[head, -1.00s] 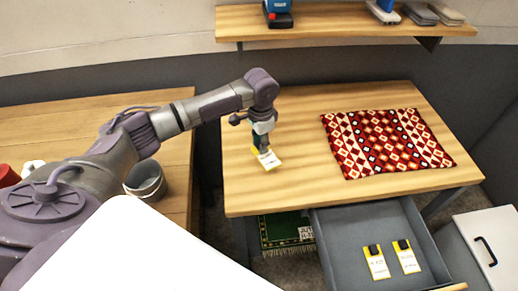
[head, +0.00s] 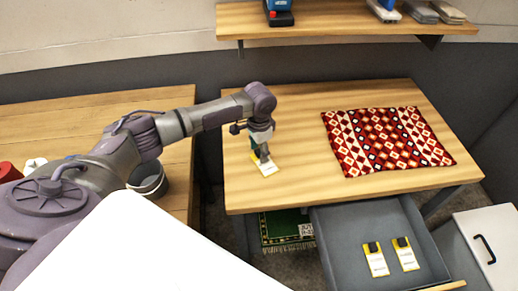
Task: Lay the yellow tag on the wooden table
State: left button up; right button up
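The yellow tag (head: 266,167), with a pale label face, lies on the left part of the wooden table (head: 290,190) in the head view. It looks flat on the wood. My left gripper (head: 260,153) points down right over the tag's upper end, and its fingers look spread apart. The fingers hide that end of the tag, so any contact with it is hard to see. My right gripper is not in view.
A red patterned rug (head: 385,142) covers the table's right part. Below, an open grey drawer (head: 345,235) holds two more yellow tags (head: 376,262) (head: 406,256). A shelf (head: 340,20) hangs behind. A metal bucket (head: 148,182) stands on the left bench (head: 90,120).

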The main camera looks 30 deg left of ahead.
aim_at(259, 152)
pick_arm(q)
jog(key=shift+r, duration=0.1)
notch_tip(259, 152, up, 12)
jog(key=b, duration=0.1)
dwell(0.5)
dwell(0.4)
